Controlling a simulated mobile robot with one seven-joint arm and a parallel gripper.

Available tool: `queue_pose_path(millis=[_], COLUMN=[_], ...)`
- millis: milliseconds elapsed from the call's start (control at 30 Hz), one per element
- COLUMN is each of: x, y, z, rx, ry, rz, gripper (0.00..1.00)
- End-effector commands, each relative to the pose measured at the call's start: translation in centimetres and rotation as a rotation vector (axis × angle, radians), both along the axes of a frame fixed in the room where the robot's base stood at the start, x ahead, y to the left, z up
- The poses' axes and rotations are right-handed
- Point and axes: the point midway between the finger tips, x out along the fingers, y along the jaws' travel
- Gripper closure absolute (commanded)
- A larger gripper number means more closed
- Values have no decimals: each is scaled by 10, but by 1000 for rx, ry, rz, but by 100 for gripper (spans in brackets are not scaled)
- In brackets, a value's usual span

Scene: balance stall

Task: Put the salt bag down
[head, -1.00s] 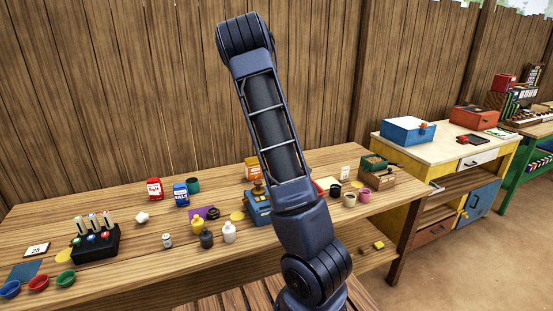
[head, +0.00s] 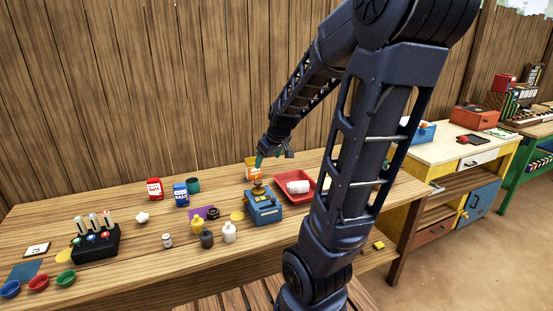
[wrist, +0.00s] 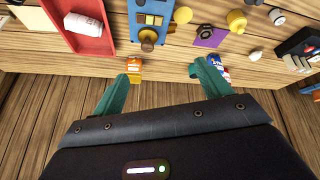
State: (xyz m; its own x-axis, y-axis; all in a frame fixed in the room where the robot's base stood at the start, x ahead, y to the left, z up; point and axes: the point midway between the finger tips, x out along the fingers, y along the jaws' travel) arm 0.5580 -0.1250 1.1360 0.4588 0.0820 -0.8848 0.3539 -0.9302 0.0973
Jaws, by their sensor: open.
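Three small bags stand upright at the back of the table: a red one (head: 154,189), a blue one (head: 181,194) and an orange one (head: 251,173). Their labels are too small to read surely, so I cannot tell which is salt. My gripper (head: 275,156) is open and empty, above the table's back edge by the orange bag. In the wrist view, the teal fingers of my gripper (wrist: 160,78) are wide apart. The orange bag (wrist: 134,65) shows beyond the left fingertip, and the blue bag (wrist: 217,62) is partly hidden by the right finger.
A blue scale-like device (head: 264,209) stands in front of the orange bag. A dark green cup (head: 193,185) stands by the blue bag. Several small bottles stand mid-table. A wooden fence (head: 130,90) rises behind.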

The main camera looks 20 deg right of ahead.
Motion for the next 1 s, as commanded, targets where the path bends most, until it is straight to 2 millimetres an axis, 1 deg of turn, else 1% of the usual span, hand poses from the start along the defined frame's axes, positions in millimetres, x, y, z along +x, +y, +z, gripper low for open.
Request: queue_pose_path(millis=[33, 100, 167, 300, 500, 600, 700, 800, 1000], x=[-12, -29, -44, -81, -134, -155, -170, -177, -180], y=[5, 12, 17, 28, 39, 42, 44, 45, 45], z=[12, 25, 35, 55, 77, 83, 86, 88, 88], rx=[18, 43, 59, 85, 94, 89, 85, 81, 81], ry=[0, 11, 20, 44, 72, 81, 87, 91, 92], rz=[-17, -47, -71, -138, -250, -300, -339, -360, -369], gripper=[23, 23, 23, 23, 23, 23, 23, 23, 23])
